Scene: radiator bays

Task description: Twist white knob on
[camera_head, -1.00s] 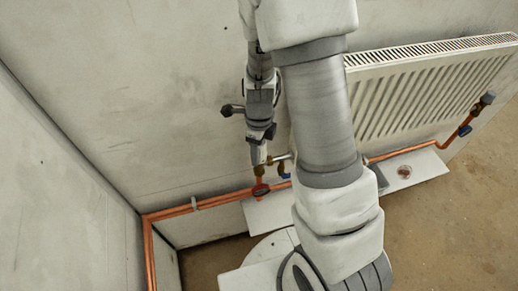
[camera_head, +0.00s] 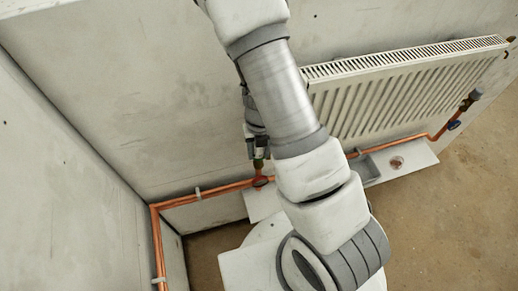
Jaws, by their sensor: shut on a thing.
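My gripper (camera_head: 258,147) is low against the back wall, just above the brass valve (camera_head: 258,164) on the copper pipe. My own arm covers its right side and much of the valve area. The gripper points down and is shut on the white knob, of which only a small pale part can be made out between the fingers. The knob sits at or just over the valve top; I cannot tell how far it is seated. A red round handle (camera_head: 261,182) is on the pipe just below the valve.
A white radiator (camera_head: 400,88) hangs at the right, with a dark-capped valve (camera_head: 474,96) and blue handle (camera_head: 454,125) at its far end. Copper pipe (camera_head: 205,195) runs along the wall. A pale board (camera_head: 420,156) with a grey tray (camera_head: 364,168) lies below.

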